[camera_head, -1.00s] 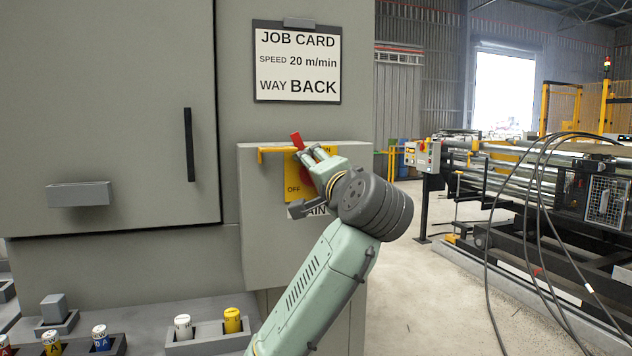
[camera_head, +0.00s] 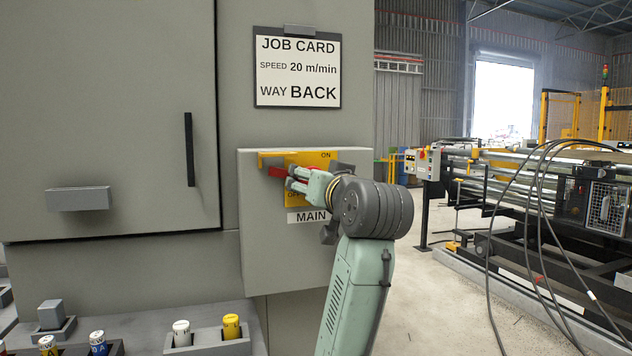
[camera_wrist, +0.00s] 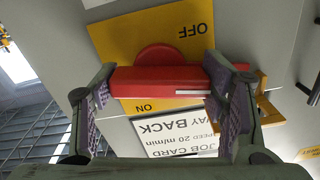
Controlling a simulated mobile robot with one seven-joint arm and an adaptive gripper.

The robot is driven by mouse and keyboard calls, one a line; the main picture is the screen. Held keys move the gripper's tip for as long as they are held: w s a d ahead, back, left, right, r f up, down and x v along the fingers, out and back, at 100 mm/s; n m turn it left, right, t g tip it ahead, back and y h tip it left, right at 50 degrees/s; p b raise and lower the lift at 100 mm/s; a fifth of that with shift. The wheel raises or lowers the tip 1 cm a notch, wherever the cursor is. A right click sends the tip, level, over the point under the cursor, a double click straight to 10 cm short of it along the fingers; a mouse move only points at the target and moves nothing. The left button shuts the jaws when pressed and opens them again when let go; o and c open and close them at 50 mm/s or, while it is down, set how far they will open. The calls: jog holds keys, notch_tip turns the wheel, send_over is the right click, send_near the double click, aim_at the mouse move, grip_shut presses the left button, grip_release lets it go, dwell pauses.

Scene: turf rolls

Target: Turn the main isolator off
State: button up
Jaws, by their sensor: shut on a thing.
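The main isolator is a red rotary handle (camera_head: 277,171) on a yellow plate (camera_head: 322,157) marked ON at the upper right and OFF at the lower left. A MAIN label (camera_head: 311,217) sits below it. In the head view the handle's visible end points left, and my gripper hides much of the rest. My gripper (camera_head: 292,179) is shut on the handle. In the wrist view, where the lettering is upside down, the red handle (camera_wrist: 165,82) lies crosswise between the two fingers of my gripper (camera_wrist: 160,88), with a round red hub behind it.
A yellow bracket (camera_head: 270,157) juts from the isolator box (camera_head: 258,235) beside the handle. A job card (camera_head: 298,68) hangs above. A cabinet door with a black handle (camera_head: 189,150) is at left. Coloured plugs stand in holders (camera_head: 205,341) below. Cables and a roller machine are at right.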

jog(key=shift+n, duration=1.2)
jog(key=o, duration=1.2)
jog(key=shift+c, duration=0.2)
jog(key=shift+s, duration=0.1)
jog(key=v, duration=1.1)
jog(key=shift+s, duration=0.35)
jog(key=shift+d, duration=0.1)
